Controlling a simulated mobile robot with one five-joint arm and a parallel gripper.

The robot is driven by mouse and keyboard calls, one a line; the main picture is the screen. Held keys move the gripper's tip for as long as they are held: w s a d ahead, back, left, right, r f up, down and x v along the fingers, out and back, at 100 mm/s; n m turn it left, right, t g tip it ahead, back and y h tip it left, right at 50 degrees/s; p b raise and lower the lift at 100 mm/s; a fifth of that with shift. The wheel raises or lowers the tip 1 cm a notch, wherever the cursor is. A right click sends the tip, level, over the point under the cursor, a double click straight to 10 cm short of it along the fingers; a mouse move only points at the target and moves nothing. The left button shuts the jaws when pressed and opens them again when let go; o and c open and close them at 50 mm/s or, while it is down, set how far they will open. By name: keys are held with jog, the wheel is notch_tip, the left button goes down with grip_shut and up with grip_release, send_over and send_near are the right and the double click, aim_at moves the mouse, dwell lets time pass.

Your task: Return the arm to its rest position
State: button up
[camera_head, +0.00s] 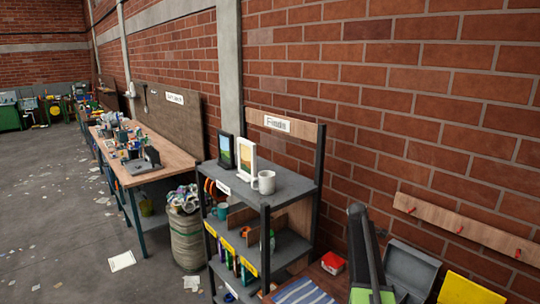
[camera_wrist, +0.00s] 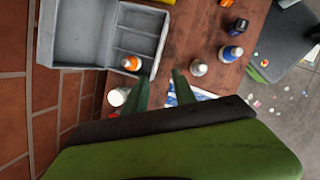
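My gripper (camera_wrist: 162,82) shows in the wrist view with its two green fingers apart and nothing between them. It hangs over a brown wooden table top (camera_wrist: 185,55), beside a grey compartment box. My dark and green arm (camera_head: 365,250) stands upright at the lower right of the head view, in front of the brick wall. The gripper's fingers cannot be made out in the head view.
Several bottles stand nearby, one white (camera_wrist: 118,97), one blue-labelled (camera_wrist: 231,53). A dark shelf (camera_head: 290,187) carries a white mug (camera_head: 264,182) and frames. A red box (camera_head: 333,263) lies beside my arm. Open floor lies left.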

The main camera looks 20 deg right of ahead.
jog(key=s+a+f+t+y+b, duration=0.1)
jog(key=a+f+b, duration=0.25)
jog(key=a, duration=1.15)
jog(key=s+a+f+b, duration=0.1)
jog(key=a+f+b, duration=0.3)
jog(key=a, duration=1.1)
jog(key=s+a+f+m+y, duration=0.2)
jog(key=s+a+f+m, duration=0.1)
jog(key=s+a+m, duration=0.7)
jog(key=s+a, duration=0.1)
jog(key=a, duration=0.1)
jog(key=shift+s+a+m+t, duration=0.15)
jog(key=shift+a+m+t, duration=0.15)
